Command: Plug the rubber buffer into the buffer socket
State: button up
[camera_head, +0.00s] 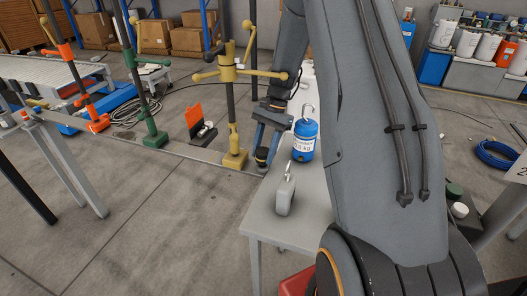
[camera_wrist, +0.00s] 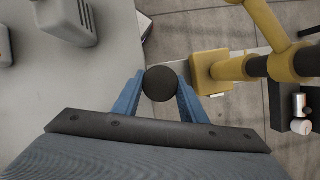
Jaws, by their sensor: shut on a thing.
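My gripper (camera_head: 264,150) (camera_wrist: 160,92) has blue fingers closed on both sides of a round black piece, which I take for the rubber buffer (camera_wrist: 160,83). In the head view the buffer shows only as a small dark piece at the fingertips. It is held at the table's far left edge, just right of the foot of the yellow stand (camera_head: 235,158), which also shows in the wrist view (camera_wrist: 212,72). A grey metal bar (camera_wrist: 183,66) runs from the stand's foot to behind the buffer. I cannot make out the buffer socket; whether the buffer touches anything is unclear.
The grey table (camera_head: 265,222) carries a blue weight (camera_head: 304,141) and a grey padlock-shaped block (camera_head: 286,195) near my gripper. Green (camera_head: 151,132) and orange (camera_head: 92,118) stands line the metal rail to the left. Open floor lies in front of the rail.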

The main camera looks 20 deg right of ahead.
aim_at(265, 150)
jog(key=shift+d+b+x, duration=0.2)
jog(key=shift+b+x, duration=0.15)
jog(key=shift+x, duration=0.6)
jog(key=o, duration=1.1)
jog(key=shift+o, duration=0.2)
jog(key=shift+w, duration=0.1)
jog(key=shift+w+d+r, duration=0.1)
jog(key=shift+d+r, duration=0.05)
jog(key=shift+r, duration=0.2)
jog(key=shift+b+v, duration=1.45)
jog(key=shift+v, duration=2.05)
